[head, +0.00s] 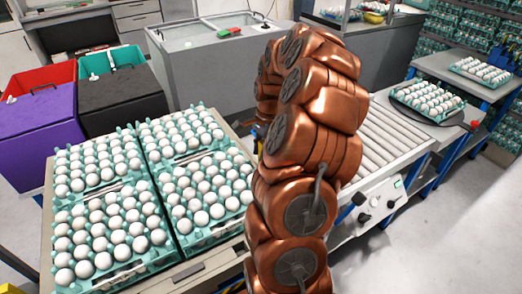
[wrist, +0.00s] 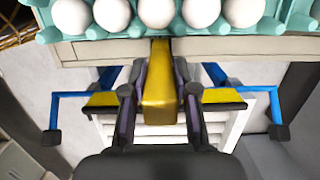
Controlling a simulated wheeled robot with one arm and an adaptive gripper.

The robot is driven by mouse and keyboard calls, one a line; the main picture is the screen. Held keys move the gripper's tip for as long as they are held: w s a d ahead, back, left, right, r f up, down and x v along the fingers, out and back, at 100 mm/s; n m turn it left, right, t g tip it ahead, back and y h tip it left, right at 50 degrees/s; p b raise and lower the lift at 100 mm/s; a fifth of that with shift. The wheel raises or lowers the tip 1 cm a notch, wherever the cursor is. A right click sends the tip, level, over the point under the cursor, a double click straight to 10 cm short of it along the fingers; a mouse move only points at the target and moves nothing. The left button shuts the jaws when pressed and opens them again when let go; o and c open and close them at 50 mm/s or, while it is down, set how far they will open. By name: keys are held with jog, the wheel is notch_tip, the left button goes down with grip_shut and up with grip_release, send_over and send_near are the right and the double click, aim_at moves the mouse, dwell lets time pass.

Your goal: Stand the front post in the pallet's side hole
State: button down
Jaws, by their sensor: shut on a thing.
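A yellow post (wrist: 160,95) is held between the two dark fingers of my gripper (wrist: 159,92), which are shut on it in the wrist view. The post's far end overlaps the beige side of the pallet (wrist: 215,46) in the picture; I cannot tell whether it touches the pallet or sits in a hole. No side hole is clearly visible. In the head view, the pallet (head: 205,268) lies left of my copper-coloured arm, which hides my gripper and the post.
Teal egg trays (head: 187,253) full of white eggs cover the pallet. A roller conveyor (head: 381,135) lies behind and right of my arm. Purple (head: 40,130) and black (head: 122,100) boxes stand at the left. Open floor (head: 440,240) shows at the right.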

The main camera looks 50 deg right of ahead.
jog(key=c, duration=0.8)
grip_release()
jog(key=r, duration=0.4)
jog(key=d+r, duration=0.1)
jog(key=r, duration=0.6)
jog(key=shift+s+d+r, duration=0.25)
jog(key=shift+d+r, duration=0.15)
